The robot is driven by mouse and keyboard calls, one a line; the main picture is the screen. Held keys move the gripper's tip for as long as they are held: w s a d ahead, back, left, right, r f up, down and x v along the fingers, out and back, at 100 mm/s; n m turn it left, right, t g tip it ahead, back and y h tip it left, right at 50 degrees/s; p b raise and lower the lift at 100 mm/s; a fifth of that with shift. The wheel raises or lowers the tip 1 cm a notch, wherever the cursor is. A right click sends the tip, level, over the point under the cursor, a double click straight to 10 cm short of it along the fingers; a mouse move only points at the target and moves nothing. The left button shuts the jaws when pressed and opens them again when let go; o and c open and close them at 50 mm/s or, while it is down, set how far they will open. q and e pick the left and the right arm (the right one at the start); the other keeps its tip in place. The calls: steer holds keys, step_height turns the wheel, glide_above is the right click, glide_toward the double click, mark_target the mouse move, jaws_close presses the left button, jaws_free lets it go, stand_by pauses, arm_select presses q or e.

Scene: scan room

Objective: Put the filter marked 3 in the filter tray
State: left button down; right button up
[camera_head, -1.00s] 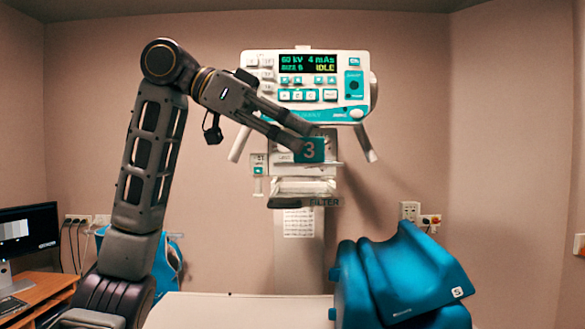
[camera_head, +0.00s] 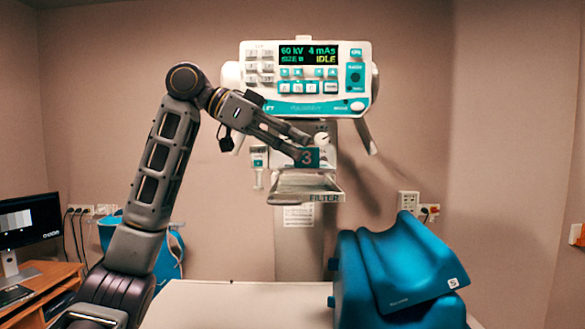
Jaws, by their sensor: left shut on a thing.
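The filter marked 3 (camera_head: 307,158) is a small teal plate with a pale numeral. My left gripper (camera_head: 303,145) reaches in from the left and is shut on it. The filter tray (camera_head: 306,186) is a shallow metallic tray labelled FILTER on its front edge, fixed to the column under the X-ray unit. The filter is held above the tray, with a visible gap below it. My right gripper is not in view.
The X-ray unit (camera_head: 305,80) with its lit panel reading IDLE is above the gripper. A blue cushion (camera_head: 400,270) stands on the pale table (camera_head: 240,305) at right. A desk with a monitor (camera_head: 30,222) is at far left.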

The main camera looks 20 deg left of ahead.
mark_target(292, 168)
arm_select(q)
steer(key=shift+f, duration=0.7)
steer(key=shift+f, duration=1.2)
steer(key=shift+w+f, duration=0.15)
steer(key=shift+f, duration=0.4)
steer(key=c, duration=1.5)
jaws_free()
steer(key=shift+o, duration=0.2)
steer(key=shift+a, duration=0.1)
steer(key=v, duration=1.2)
steer(key=shift+b, duration=0.4)
